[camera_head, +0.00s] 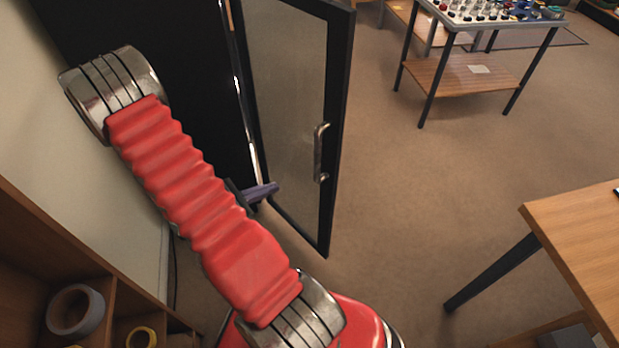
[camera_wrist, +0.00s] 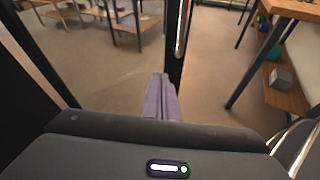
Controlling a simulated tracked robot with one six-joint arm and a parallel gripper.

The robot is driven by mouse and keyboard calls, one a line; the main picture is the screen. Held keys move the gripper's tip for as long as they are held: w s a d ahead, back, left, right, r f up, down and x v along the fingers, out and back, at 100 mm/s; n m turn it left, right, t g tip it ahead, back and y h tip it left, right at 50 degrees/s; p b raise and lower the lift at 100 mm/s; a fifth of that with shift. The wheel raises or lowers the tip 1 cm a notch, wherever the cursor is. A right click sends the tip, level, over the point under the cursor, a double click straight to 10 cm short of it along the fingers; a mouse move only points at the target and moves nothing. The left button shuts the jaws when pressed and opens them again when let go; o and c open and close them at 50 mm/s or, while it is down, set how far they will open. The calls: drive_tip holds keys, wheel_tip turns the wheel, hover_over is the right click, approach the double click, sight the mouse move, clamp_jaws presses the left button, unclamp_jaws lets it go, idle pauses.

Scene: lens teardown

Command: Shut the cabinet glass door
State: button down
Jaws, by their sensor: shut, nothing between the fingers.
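The cabinet glass door (camera_head: 290,90) stands open in the head view, a tall glass pane in a black frame. Its silver handle (camera_head: 319,153) is on the right-hand frame bar, and the handle also shows at the top of the wrist view (camera_wrist: 182,28). The dark cabinet (camera_head: 190,60) is left of the door, mostly behind my arm. My gripper (camera_head: 264,191) has purple fingers, shut and empty, by the lower left part of the door. In the wrist view the fingers (camera_wrist: 161,97) point towards the door's lower frame bar. I cannot tell whether they touch it.
A wooden table (camera_head: 575,235) stands at the right. A workbench with a lower shelf (camera_head: 465,75) and small parts on top is at the back. Wooden shelving (camera_head: 35,245) with tape rolls (camera_head: 75,310) is at the lower left. Carpet is clear right of the door.

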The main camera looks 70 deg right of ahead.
drive_tip(key=f, duration=0.1)
drive_tip(key=s+d+f+n, duration=0.1)
drive_tip(key=f, duration=0.1)
drive_tip(key=f+n+h, duration=0.1)
drive_tip(key=shift+s+d+f, duration=0.25)
drive_tip(key=shift+f, duration=0.15)
drive_tip(key=r+x, duration=0.1)
drive_tip(key=x, duration=1.3)
drive_tip(key=shift+d, duration=0.2)
